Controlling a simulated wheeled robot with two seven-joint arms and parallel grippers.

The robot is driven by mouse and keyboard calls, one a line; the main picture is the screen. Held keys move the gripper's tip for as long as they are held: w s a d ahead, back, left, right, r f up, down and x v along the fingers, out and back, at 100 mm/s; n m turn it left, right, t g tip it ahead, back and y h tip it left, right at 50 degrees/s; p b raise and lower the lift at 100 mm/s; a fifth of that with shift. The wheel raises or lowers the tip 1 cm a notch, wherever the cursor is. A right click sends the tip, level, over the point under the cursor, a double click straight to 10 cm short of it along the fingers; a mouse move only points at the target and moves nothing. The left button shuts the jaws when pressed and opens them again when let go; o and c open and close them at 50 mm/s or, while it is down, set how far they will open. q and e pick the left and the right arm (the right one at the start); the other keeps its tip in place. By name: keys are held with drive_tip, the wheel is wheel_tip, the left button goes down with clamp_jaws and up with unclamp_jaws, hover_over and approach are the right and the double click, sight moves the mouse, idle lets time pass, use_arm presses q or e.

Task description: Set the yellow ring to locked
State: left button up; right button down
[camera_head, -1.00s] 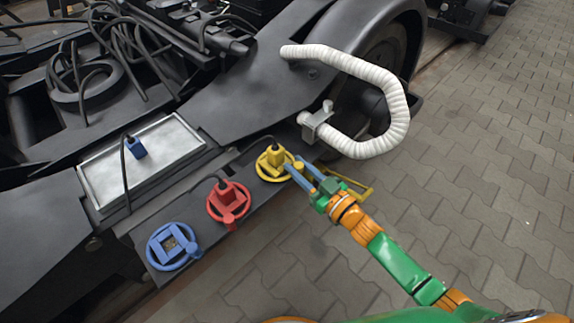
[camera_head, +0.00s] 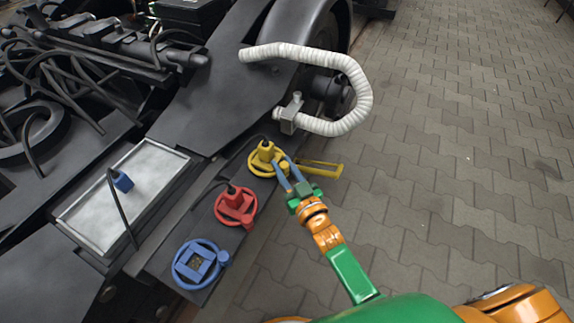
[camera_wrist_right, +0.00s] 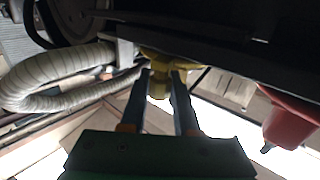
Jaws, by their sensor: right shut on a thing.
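The yellow ring (camera_head: 252,170) sits on the dark side plate around a yellow plug (camera_head: 265,152). My right gripper (camera_head: 284,168) is at the ring's right side, its blue fingers shut on the ring's knob. In the right wrist view, yellow parts of the ring (camera_wrist_right: 159,88) show between and beyond the fingertips of my right gripper (camera_wrist_right: 161,78). The fingers hide part of the knob, and I cannot read any lock mark. My left gripper is not in view.
A yellow bar (camera_head: 322,168) sticks out right of the ring. A red ring (camera_head: 222,212) with a red plug and a blue ring (camera_head: 180,273) lie nearby. A white ribbed hose (camera_head: 362,95) curves above. A blue plug (camera_head: 122,181) lies on a silver tray (camera_head: 85,220). Paving at right is free.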

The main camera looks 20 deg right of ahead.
idle(0.4)
drive_tip(key=c, duration=0.6)
unclamp_jaws()
drive_tip(key=shift+c, duration=0.2)
